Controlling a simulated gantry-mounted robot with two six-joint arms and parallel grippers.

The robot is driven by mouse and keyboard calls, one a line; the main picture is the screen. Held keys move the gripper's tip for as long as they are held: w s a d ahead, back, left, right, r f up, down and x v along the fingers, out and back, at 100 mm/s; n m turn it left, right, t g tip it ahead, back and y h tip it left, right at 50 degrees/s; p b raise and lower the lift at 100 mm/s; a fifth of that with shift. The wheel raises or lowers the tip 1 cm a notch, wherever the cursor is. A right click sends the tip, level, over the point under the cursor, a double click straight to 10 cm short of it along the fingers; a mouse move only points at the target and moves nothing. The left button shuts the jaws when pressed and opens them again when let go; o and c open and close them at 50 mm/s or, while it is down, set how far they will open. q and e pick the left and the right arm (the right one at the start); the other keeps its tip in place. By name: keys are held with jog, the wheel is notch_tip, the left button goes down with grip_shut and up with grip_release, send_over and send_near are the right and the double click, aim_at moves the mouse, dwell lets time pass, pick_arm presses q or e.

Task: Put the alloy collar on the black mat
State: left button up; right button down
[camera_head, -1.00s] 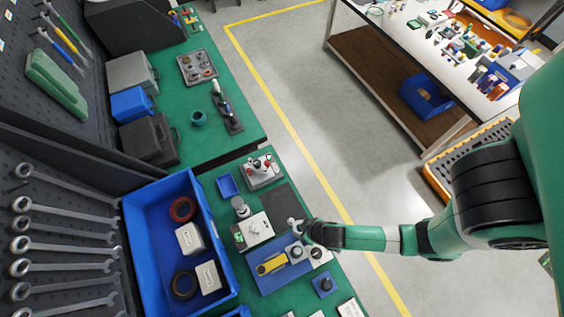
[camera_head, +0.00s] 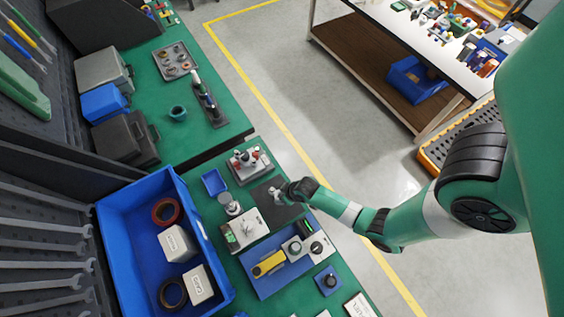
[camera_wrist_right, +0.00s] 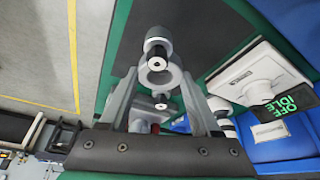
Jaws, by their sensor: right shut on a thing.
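The alloy collar (camera_wrist_right: 155,76) is a silver round piece with a hole, between the fingers of my right gripper in the right wrist view. My right gripper (camera_head: 276,194) is shut on it; the collar is small and partly hidden by the fingers in the head view. The black mat (camera_head: 291,214) is a dark square on the green bench, and the gripper is above it. I cannot tell whether the collar touches the mat. The left gripper is not in view.
A white tester (camera_head: 246,231) with a green display stands just left of the mat, and a grey fixture with red parts (camera_head: 250,166) behind it. A blue plate (camera_head: 292,282) with a yellow tool lies in front. A large blue bin (camera_head: 120,240) is at left.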

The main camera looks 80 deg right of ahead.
aim_at(279, 197)
jog(key=shift+w+d+f, duration=0.15)
jog(key=shift+w+f, duration=0.05)
jog(key=shift+w+d+f+b, duration=0.15)
jog(key=shift+f+b, duration=0.55)
jog(key=shift+f, duration=0.95)
jog(key=shift+f, duration=0.2)
jog(key=shift+c, duration=0.5)
grip_release()
jog(key=p+v, duration=0.8)
jog(key=v, duration=0.4)
jog(key=shift+r, duration=0.3)
jog(key=shift+f, duration=0.1)
